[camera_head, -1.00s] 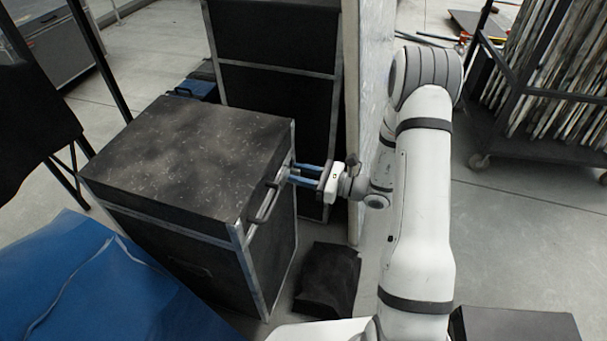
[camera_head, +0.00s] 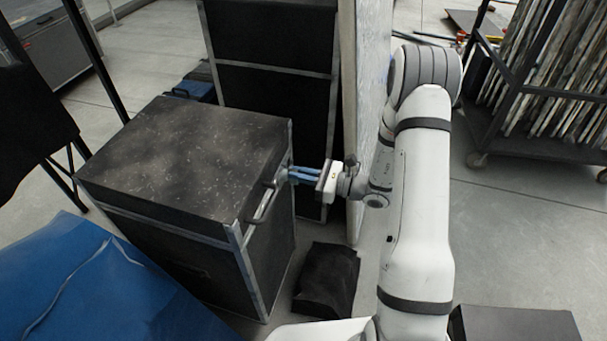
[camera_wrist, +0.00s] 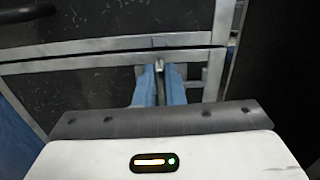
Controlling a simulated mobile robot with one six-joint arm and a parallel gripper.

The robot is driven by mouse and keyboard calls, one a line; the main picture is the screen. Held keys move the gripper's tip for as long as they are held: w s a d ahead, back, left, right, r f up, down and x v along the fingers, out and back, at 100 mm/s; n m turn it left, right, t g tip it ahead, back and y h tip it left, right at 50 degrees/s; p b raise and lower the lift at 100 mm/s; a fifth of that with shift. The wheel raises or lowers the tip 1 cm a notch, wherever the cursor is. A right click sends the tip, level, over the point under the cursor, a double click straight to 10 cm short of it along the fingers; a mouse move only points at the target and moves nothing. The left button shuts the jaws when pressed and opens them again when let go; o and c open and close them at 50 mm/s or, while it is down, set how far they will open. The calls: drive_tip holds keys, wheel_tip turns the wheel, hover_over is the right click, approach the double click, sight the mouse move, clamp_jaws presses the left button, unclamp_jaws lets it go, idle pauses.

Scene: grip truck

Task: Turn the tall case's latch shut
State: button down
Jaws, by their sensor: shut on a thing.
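A black case (camera_head: 185,160) with metal edges stands upright at the left centre, its lid down. The wrist view shows the seam between lid and body as metal strips (camera_wrist: 100,52). My gripper (camera_head: 291,174) reaches the case's right side near the far corner, beyond a handle (camera_head: 263,203). In the wrist view, my gripper's blue fingers (camera_wrist: 159,72) are close together on a small metal latch (camera_wrist: 159,66) just below the seam. The fingers hide part of the latch, and its exact angle is hard to tell. The head view does not show it clearly.
A taller black case (camera_head: 270,95) stands behind, beside a pale upright panel (camera_head: 354,120) close to my arm. A dark bag (camera_head: 327,280) lies on the floor below my gripper. A blue cover (camera_head: 90,285) is at front left. A wheeled rack (camera_head: 540,90) stands at right.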

drive_tip(key=n+b, duration=0.4)
drive_tip(key=shift+s+a+f, duration=0.3)
drive_tip(key=shift+s+f, duration=0.1)
drive_tip(key=n+b, duration=0.1)
drive_tip(key=b, duration=0.1)
drive_tip(key=n+b, duration=0.1)
drive_tip(key=n, duration=0.1)
drive_tip(key=n+b, duration=0.2)
drive_tip(key=shift+s+a+f+b, duration=0.15)
drive_tip(key=shift+s+f+b, duration=0.1)
drive_tip(key=shift+s+b, duration=0.05)
drive_tip(key=n+b, duration=0.1)
drive_tip(key=b, duration=0.1)
drive_tip(key=n+b, duration=0.2)
drive_tip(key=b, duration=0.1)
drive_tip(key=f+n+b, duration=0.1)
drive_tip(key=n+b, duration=0.1)
drive_tip(key=shift+s+a+b, duration=0.1)
drive_tip(key=shift+s+b, duration=0.15)
drive_tip(key=shift+b, duration=0.1)
drive_tip(key=n+b, duration=0.3)
drive_tip(key=b, duration=0.1)
drive_tip(key=shift+n, duration=0.3)
drive_tip(key=shift+r+b, duration=0.1)
drive_tip(key=shift+b, duration=0.25)
drive_tip(key=c, duration=1.5)
unclamp_jaws()
drive_tip(key=shift+r, duration=0.1)
drive_tip(key=shift+d, duration=0.2)
